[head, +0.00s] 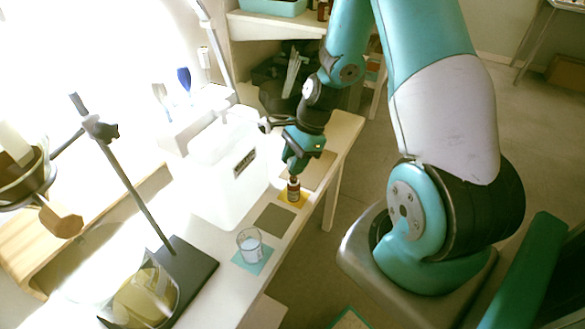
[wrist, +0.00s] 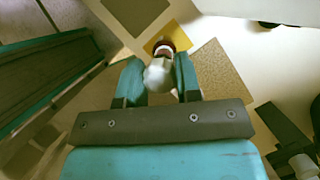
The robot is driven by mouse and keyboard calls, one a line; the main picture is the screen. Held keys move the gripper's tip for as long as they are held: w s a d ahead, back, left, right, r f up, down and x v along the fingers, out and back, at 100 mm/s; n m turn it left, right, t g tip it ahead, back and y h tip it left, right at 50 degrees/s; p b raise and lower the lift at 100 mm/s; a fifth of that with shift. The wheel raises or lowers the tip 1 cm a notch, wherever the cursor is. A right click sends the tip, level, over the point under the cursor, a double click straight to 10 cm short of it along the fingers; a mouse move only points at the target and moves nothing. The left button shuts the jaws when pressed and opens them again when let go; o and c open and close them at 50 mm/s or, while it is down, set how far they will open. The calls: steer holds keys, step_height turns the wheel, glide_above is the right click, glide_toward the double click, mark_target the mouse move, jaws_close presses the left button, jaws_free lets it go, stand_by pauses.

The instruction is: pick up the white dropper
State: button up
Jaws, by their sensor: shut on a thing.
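My gripper (head: 294,170) points down over the narrow bench. In the wrist view its two fingers (wrist: 160,82) are closed on the white dropper (wrist: 158,73), whose rounded bulb shows between them. Below it is a small brown bottle (head: 293,191) with a pale label, standing upright on a yellow mat (head: 283,196). In the wrist view the bottle (wrist: 169,41) shows just beyond the dropper. I cannot tell whether the dropper is still seated in the bottle's neck.
A large white jug (head: 225,180) stands close to the left of the gripper. A glass beaker (head: 249,245) sits on a teal mat nearer the front. A dark mat (head: 275,221) between is bare. A metal stand (head: 135,190) rises at left. The bench's right edge is close.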

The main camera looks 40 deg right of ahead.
step_height(320, 180, up, 5)
steer(key=shift+f, duration=0.1)
steer(key=s+d+b, duration=0.2)
steer(key=s+d, duration=1.1)
steer(key=s, duration=0.2)
steer(key=shift+f+b, duration=0.15)
steer(key=shift+b, duration=0.15)
steer(key=shift+w+a, duration=0.15)
